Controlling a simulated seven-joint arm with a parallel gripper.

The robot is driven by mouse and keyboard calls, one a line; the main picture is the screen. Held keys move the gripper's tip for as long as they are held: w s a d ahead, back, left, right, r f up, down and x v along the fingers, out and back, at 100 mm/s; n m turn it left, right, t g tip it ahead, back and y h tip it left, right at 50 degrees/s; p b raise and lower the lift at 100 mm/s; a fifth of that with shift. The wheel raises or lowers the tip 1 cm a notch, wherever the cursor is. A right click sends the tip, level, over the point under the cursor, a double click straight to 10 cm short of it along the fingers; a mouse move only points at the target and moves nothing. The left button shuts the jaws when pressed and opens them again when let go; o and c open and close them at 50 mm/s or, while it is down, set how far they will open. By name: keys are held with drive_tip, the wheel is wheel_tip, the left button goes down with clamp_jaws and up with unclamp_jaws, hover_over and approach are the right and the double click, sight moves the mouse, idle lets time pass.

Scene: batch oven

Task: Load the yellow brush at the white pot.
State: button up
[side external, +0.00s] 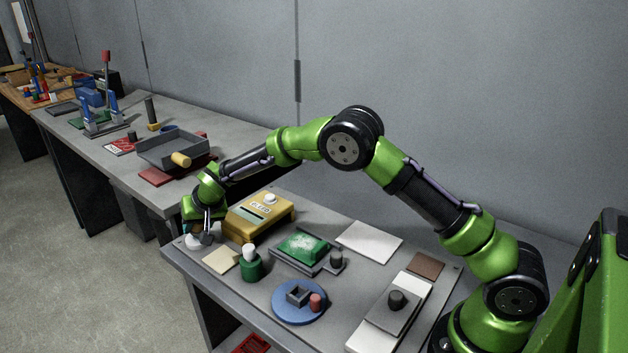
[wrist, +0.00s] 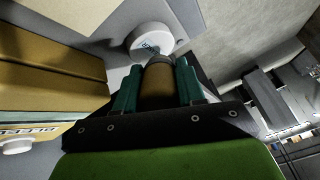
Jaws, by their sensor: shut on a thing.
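My gripper (side external: 206,222) is at the far left end of the near bench, pointing down beside the yellow box. In the wrist view its teal fingers (wrist: 157,75) are shut on the yellow brush (wrist: 157,88), seen as a dull yellow-brown handle. The white pot (wrist: 150,37) is just beyond the brush's far end, which overlaps the pot's near side in the picture. I cannot tell whether the tip is inside or touching. In the side view the white pot (side external: 192,242) is low beside my gripper, partly hidden.
The yellow box (side external: 258,217) with a white knob stands close by my gripper. A cream pad (side external: 221,260) and a green pot (side external: 251,266) with a white top are nearby. A blue disc (side external: 284,312) and a green block (side external: 304,246) lie further right. The bench edge is near.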

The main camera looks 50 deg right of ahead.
drive_tip(key=shift+f, duration=0.7)
idle(1.0)
drive_tip(key=shift+r, duration=3.55)
